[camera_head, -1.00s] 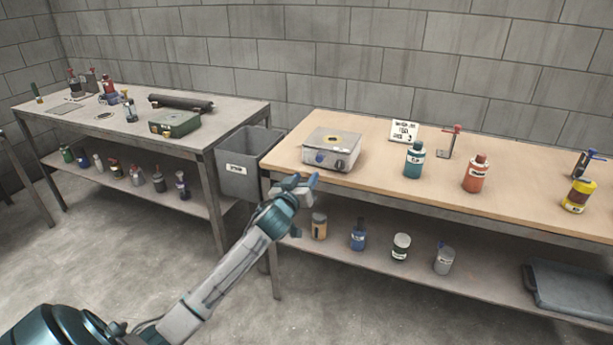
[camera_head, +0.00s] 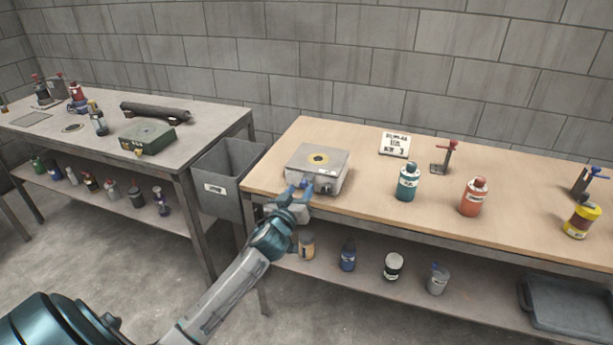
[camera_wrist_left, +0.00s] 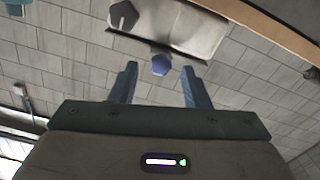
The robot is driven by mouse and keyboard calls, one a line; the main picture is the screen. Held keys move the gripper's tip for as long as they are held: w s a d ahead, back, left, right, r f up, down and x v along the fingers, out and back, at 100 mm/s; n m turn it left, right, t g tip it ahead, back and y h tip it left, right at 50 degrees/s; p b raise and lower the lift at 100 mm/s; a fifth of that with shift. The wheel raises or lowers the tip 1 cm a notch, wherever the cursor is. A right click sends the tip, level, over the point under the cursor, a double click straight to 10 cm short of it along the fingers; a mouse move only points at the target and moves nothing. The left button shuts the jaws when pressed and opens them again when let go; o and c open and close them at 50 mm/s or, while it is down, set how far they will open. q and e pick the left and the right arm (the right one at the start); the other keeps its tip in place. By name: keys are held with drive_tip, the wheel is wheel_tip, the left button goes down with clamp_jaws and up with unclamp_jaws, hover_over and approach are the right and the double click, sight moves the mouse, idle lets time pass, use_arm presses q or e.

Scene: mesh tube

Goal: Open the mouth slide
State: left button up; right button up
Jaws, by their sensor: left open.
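A grey metal box (camera_head: 334,161) with a yellow-rimmed round opening (camera_head: 318,158) on its top stands near the front left of the wooden bench. My left gripper (camera_head: 303,186) is open, with its blue fingers just in front of the box's front face. In the left wrist view the box front (camera_wrist_left: 180,25) bears a blue hexagonal knob (camera_wrist_left: 161,65) and a dark grey knob (camera_wrist_left: 123,15). The blue knob shows between the open fingertips (camera_wrist_left: 158,72); I cannot tell whether they touch it. I cannot tell which part is the mouth slide. My right gripper is not in view.
A teal bottle (camera_head: 408,183) and an orange bottle (camera_head: 473,197) stand right of the box on the wooden bench (camera_head: 370,205). A grey bin (camera_head: 216,197) hangs at its left. Several containers stand on the shelf below.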

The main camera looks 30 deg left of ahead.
sight(307, 179)
use_arm(q)
drive_tip(key=p+x, duration=0.1)
drive_tip(key=x, duration=0.5)
drive_tip(key=shift+f, duration=0.1)
drive_tip(key=shift+a, duration=0.1)
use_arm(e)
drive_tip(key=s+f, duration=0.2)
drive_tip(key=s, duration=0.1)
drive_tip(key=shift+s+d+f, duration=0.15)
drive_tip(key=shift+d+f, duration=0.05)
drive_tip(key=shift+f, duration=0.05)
use_arm(q)
drive_tip(key=shift+c, duration=0.4)
